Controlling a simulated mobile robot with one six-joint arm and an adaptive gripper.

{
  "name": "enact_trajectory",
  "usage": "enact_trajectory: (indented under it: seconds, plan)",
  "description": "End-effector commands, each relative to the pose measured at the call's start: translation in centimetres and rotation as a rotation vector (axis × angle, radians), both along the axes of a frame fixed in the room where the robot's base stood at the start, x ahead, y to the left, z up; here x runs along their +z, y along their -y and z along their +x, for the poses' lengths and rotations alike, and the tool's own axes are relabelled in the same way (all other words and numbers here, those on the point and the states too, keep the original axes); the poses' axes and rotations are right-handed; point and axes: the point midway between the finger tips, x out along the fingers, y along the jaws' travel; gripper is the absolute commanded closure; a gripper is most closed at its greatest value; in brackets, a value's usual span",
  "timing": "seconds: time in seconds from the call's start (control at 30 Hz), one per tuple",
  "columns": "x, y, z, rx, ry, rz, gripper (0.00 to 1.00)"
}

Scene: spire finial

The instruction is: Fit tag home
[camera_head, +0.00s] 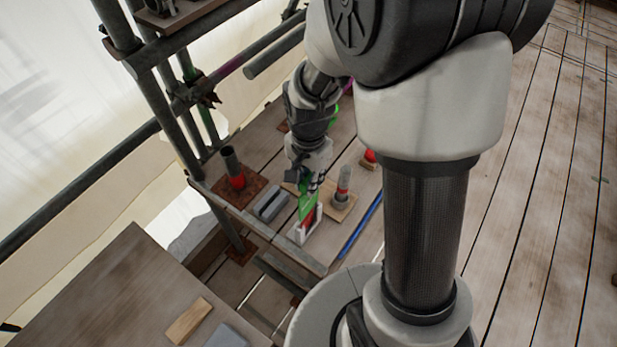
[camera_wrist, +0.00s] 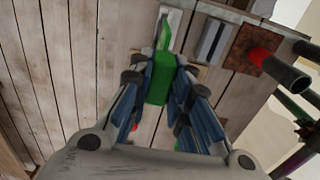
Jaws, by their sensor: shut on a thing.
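A green tag (camera_head: 305,204) is held in my gripper (camera_head: 311,184), low over the wooden deck. In the wrist view the green tag (camera_wrist: 161,77) sits between both fingers of my gripper (camera_wrist: 161,88), and its narrow end points at a white holder (camera_wrist: 174,18). In the head view the white holder (camera_head: 299,234) stands at the deck's near edge with a red part (camera_head: 310,217) in or against it. The tag's lower end overlaps the holder in the picture; I cannot tell whether they touch.
A grey block (camera_head: 270,205) and a pipe stub (camera_head: 232,163) on a rusty plate stand to the left. A blue bar (camera_head: 360,226) lies nearby. Scaffold tubes (camera_head: 160,95) rise at the left.

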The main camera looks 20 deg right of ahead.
Motion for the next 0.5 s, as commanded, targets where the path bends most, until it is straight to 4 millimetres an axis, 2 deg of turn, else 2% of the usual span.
enact_trajectory:
  seconds: [0.5]
  plan:
    - [-2.8, 0.0, 0.0, 0.0, 0.0, 0.0, 1.0]
